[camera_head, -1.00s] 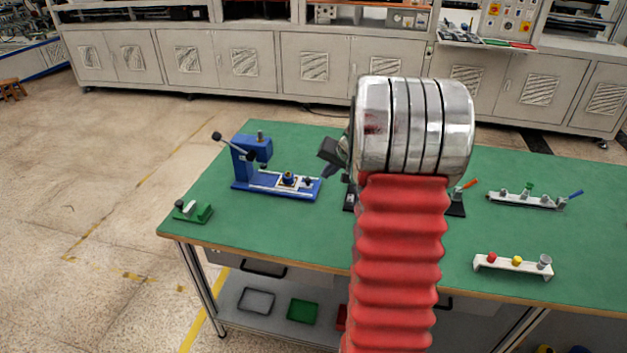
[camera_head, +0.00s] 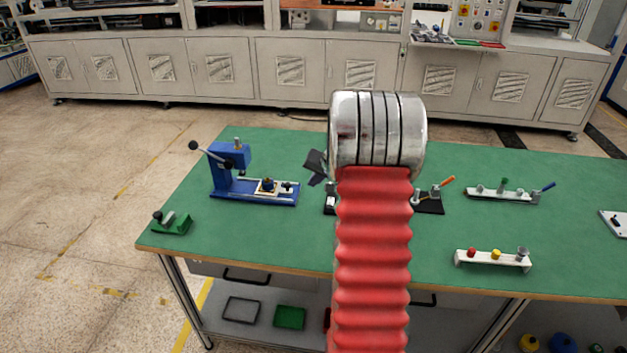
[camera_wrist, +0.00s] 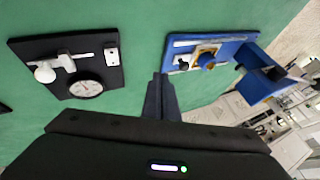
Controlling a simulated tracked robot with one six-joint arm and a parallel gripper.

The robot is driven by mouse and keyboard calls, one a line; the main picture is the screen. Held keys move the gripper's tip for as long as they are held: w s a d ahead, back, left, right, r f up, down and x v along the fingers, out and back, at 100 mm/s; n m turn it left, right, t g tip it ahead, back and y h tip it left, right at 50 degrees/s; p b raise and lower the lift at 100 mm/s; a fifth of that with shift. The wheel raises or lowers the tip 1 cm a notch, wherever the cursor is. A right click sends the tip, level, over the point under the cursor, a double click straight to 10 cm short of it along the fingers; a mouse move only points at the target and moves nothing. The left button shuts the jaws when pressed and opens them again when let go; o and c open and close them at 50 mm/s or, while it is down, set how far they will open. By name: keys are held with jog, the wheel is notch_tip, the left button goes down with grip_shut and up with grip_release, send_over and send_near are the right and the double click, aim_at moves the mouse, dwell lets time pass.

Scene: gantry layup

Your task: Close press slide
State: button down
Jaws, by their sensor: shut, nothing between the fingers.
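The blue press (camera_head: 231,164) stands on the left part of the green table, with a lever with a black knob at its upper left. Its slide (camera_head: 267,187), a light plate with a dark and yellow part on it, sits on the rails of the blue base, out to the right of the press head. In the wrist view the press (camera_wrist: 262,83) is at the upper right and the slide (camera_wrist: 205,56) lies near the top. My gripper (camera_head: 315,168) is right of the press, apart from it, partly hidden behind my arm. In the wrist view my gripper (camera_wrist: 161,80) is shut and empty.
A black fixture with a dial and a clamp (camera_wrist: 78,68) lies right of the press, partly behind my arm. A green fixture (camera_head: 172,223) is at the table's left front. A white rack (camera_head: 493,258) stands at the right front. Bare table lies before the press.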

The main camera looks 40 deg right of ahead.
jog(key=x, duration=0.6)
jog(key=shift+w+f, duration=0.2)
jog(key=shift+f, duration=0.05)
jog(key=w, duration=0.1)
jog(key=w+a, duration=0.1)
jog(key=w, duration=0.1)
jog(key=shift+a+f, duration=0.1)
jog(key=shift+w+a, duration=0.2)
jog(key=shift+w, duration=0.15)
